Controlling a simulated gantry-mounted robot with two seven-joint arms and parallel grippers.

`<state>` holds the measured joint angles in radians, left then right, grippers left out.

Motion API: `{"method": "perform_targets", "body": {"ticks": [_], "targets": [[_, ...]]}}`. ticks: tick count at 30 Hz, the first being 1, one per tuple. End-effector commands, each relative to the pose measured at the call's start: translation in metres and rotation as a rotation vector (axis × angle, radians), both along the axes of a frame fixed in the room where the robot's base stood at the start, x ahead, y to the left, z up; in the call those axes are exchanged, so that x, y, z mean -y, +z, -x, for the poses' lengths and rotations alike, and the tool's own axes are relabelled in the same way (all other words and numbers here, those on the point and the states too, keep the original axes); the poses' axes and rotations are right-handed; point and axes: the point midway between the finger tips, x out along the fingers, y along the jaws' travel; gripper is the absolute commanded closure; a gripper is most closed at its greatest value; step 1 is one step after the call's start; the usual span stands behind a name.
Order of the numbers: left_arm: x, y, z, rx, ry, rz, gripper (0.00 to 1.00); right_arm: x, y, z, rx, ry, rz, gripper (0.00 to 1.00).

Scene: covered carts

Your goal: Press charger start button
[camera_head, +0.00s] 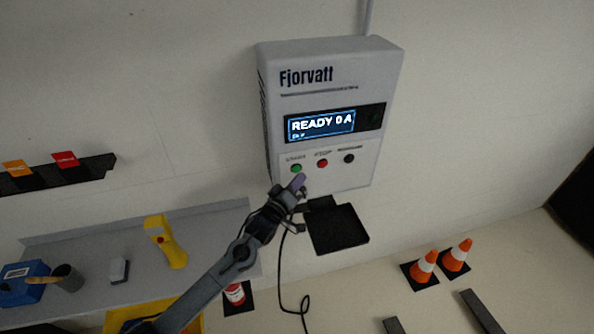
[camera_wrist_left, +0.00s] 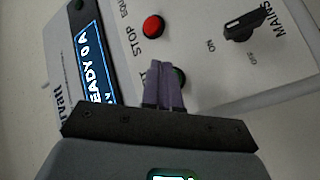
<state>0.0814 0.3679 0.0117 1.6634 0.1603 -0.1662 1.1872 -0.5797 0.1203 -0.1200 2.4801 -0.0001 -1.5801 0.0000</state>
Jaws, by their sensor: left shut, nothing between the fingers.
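The white Fjorvatt charger box (camera_head: 330,75) hangs on the wall, and its screen (camera_head: 320,124) reads "READY 0 A". The green start button (camera_head: 296,168) sits at the lower left of its front, left of the red stop button (camera_head: 322,163). My left gripper (camera_head: 298,181) is shut and empty, its fingertips just below the start button. In the left wrist view, the shut purple fingers (camera_wrist_left: 165,84) overlap the green button (camera_wrist_left: 180,77), hiding most of it. I cannot tell whether they touch it. The red stop button also shows there (camera_wrist_left: 153,26). My right gripper is not in view.
A black switch (camera_wrist_left: 246,25) marked MAINS is on the panel. A black shelf plate (camera_head: 337,228) and a hanging cable (camera_head: 283,265) are below the box. A grey shelf (camera_head: 205,228) with a yellow handheld device (camera_head: 165,242) is at left. Orange cones (camera_head: 424,266) stand at lower right.

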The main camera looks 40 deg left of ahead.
Motion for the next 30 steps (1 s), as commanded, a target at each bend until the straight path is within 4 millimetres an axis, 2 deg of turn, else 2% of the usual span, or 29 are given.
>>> {"method": "perform_targets", "body": {"ticks": [20, 30], "targets": [[-0.0003, 0.0001, -0.0003, 0.0, 0.0, 0.0, 1.0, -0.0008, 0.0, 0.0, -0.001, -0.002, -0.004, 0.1], [-0.0073, 0.0003, -0.0047, 0.0, 0.001, 0.0, 1.0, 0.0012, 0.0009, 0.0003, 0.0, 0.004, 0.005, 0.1]]}}
